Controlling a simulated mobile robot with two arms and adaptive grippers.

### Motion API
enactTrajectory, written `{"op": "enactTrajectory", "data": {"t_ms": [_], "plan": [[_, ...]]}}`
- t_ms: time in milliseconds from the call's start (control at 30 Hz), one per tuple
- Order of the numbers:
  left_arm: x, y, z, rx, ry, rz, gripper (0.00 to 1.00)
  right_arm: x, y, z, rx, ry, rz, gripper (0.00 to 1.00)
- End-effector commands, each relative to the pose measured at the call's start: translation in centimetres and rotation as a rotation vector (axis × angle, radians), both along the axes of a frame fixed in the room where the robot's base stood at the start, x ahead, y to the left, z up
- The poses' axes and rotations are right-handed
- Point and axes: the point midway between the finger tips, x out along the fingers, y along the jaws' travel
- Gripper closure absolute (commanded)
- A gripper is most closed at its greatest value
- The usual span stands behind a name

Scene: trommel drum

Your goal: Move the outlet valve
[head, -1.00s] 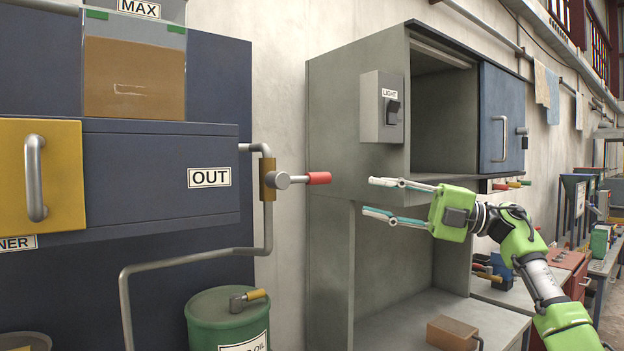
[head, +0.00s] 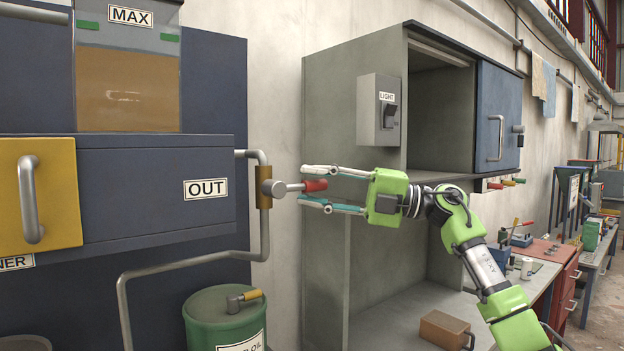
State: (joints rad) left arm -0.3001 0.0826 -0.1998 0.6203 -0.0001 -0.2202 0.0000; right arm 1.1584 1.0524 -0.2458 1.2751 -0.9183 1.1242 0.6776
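The outlet valve sits on the grey pipe right of the OUT label (head: 206,188). It has a brass body (head: 264,188) and a grey lever with a red handle (head: 316,185) pointing right, about level. My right gripper (head: 303,184) is open, with its fingers pointing left. In the picture one finger lies above the red handle and one below it, with gaps to both. I cannot tell whether either finger touches it. My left gripper is not in view.
A grey cabinet (head: 325,130) with a light switch (head: 380,110) stands just behind my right gripper. A green oil drum (head: 205,318) with a small tap stands below the valve. A brown box (head: 440,329) lies on the lower shelf. Free wall (head: 270,80) shows above the valve.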

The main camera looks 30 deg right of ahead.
Motion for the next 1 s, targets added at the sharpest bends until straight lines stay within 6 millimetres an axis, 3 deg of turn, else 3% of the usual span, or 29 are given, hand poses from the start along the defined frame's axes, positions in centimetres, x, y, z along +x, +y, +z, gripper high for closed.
{"op": "enactTrajectory", "data": {"t_ms": [333, 367, 467, 500, 1000], "plan": [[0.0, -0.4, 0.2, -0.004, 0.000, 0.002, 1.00, 0.3, 0.4, 0.0, 0.000, 0.000, 0.000, 0.67], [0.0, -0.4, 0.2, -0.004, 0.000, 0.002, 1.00, 0.3, 0.4, 0.0, 0.000, 0.000, 0.000, 0.70], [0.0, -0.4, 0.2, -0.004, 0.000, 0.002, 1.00, 0.3, 0.4, 0.0, 0.000, 0.000, 0.000, 0.95], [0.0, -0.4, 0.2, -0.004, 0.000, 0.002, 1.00, 0.3, 0.4, 0.0, 0.000, 0.000, 0.000, 1.00], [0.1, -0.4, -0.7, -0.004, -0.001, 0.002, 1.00, 1.7, 0.4, -1.1, 0.092, 0.010, 0.000, 1.00]]}}
